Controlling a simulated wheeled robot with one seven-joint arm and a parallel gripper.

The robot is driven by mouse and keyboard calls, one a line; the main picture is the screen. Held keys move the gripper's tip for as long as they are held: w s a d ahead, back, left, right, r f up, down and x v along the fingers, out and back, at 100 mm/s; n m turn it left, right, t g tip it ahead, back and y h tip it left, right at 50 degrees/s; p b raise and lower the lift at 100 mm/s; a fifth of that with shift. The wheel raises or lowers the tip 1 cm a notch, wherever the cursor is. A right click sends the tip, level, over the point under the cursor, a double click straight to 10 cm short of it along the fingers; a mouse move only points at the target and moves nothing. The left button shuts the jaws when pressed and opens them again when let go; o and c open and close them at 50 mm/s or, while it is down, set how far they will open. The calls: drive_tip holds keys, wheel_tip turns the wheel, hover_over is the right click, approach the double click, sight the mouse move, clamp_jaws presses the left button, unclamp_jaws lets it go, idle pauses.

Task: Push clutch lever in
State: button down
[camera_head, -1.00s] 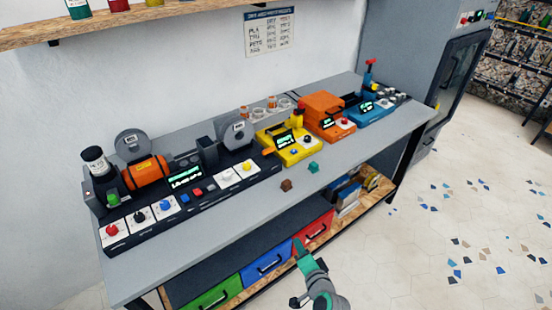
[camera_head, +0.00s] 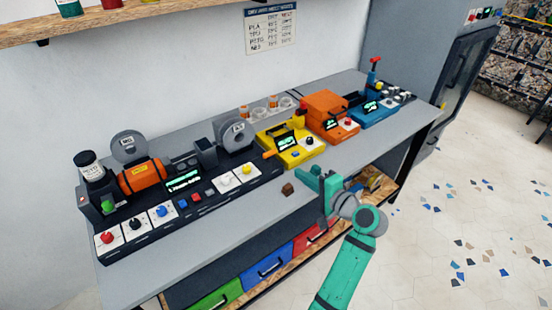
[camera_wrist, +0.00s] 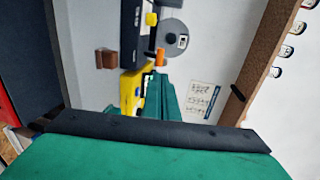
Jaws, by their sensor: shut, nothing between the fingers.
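The yellow machine (camera_head: 292,150) stands mid-bench with a small lit screen, and an orange lever (camera_head: 269,154) sticks out at its left front corner. No lever carries a readable clutch label, so I cannot tell for sure which one is the clutch lever. My gripper (camera_head: 309,179) is shut and empty, over the bench's front edge, in front of the yellow machine and apart from it. In the wrist view my green fingers (camera_wrist: 161,96) cover part of the yellow machine (camera_wrist: 131,90); the orange lever (camera_wrist: 160,56) shows beyond them.
A brown block (camera_head: 288,189) lies on the grey bench (camera_head: 225,215) left of my gripper. The black extruder line (camera_head: 180,205) fills the left side. An orange machine (camera_head: 326,112) and a blue machine (camera_head: 372,110) stand right. The front strip at left is clear.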

drive_tip(key=shift+w, duration=0.1)
approach(271, 155)
drive_tip(key=x, duration=0.5)
drive_tip(key=shift+a+r, duration=0.1)
drive_tip(key=shift+a, duration=0.1)
drive_tip(key=shift+w+a+f, duration=0.2)
drive_tip(key=shift+w+a, duration=0.1)
drive_tip(key=shift+w, duration=0.25)
